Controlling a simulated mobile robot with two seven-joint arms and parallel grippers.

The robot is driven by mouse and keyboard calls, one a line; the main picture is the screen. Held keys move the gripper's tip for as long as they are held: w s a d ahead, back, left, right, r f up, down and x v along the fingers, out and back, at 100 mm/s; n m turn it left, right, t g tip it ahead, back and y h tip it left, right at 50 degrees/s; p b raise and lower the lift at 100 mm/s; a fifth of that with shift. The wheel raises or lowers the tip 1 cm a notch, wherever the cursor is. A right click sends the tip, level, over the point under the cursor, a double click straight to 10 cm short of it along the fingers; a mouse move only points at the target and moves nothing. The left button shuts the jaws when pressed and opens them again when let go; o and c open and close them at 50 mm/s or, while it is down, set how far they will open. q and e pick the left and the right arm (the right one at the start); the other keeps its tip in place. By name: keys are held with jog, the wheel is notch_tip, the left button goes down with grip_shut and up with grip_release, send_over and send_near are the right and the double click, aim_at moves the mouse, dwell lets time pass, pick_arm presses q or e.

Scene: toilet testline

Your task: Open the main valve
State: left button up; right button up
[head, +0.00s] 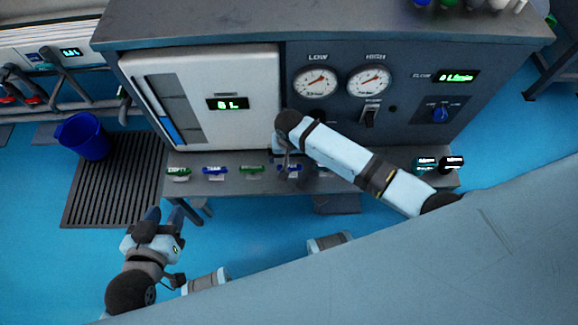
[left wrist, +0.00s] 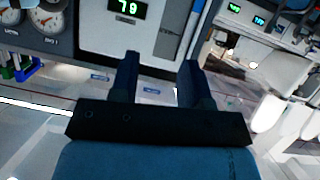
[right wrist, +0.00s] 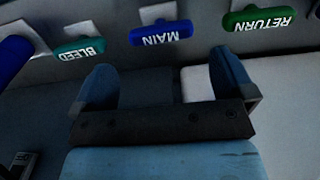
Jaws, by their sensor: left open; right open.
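The main valve is a blue handle marked MAIN (right wrist: 160,34) in the right wrist view, where its lettering appears upside down. In the head view the blue handle (head: 291,168) is on the low shelf below the panel, partly covered by my right arm. My right gripper (right wrist: 165,82) is open and empty, its fingertips just short of the MAIN handle, which lies beyond the gap between them. In the head view my right gripper (head: 287,160) is mostly hidden behind its wrist. My left gripper (head: 163,214) is open and empty at lower left, away from the valves.
The teal BLEED handle (right wrist: 80,48) and green RETURN handle (right wrist: 257,19) flank MAIN. More handles stand left on the shelf (head: 225,186). A blue bucket (head: 82,137) stands left.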

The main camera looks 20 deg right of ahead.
aim_at(290, 166)
notch_tip(290, 166, down, 6)
jog(key=shift+b, duration=0.95)
jog(key=shift+f, duration=0.35)
pick_arm(q)
jog(key=r+t, duration=0.1)
jog(key=w+d+r+h, duration=0.1)
jog(key=r, duration=0.1)
jog(key=d+r+t, duration=0.1)
jog(key=shift+w+d+r+t+h, duration=0.15)
jog(key=shift+w+r+t+h, duration=0.15)
jog(key=shift+w+r, duration=0.1)
pick_arm(e)
jog(key=c, duration=0.6)
